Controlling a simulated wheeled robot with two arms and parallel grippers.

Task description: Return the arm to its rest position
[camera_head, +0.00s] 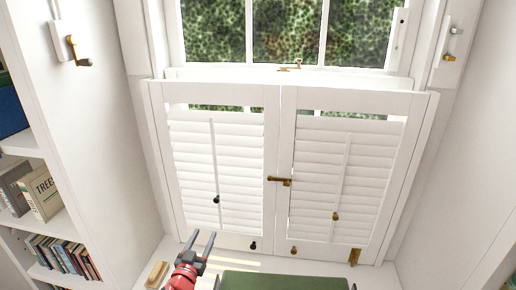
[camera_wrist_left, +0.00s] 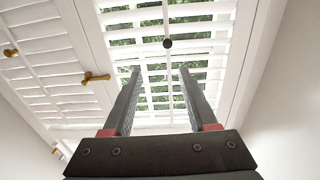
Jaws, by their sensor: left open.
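My left gripper (camera_head: 200,242) is open and empty at the bottom of the head view, in front of the left shutter panel (camera_head: 190,160). Its two dark fingers (camera_wrist_left: 160,88) stand apart in the left wrist view and point at white louvre slats. A black knob (camera_wrist_left: 167,43) shows between and beyond the fingertips. My right gripper is not in view.
White shutters with a brass latch (camera_head: 280,181) cover the lower window. A bookshelf (camera_head: 40,240) with books stands at the left. A green surface (camera_head: 284,281) lies at the bottom centre. A white wall closes the right side.

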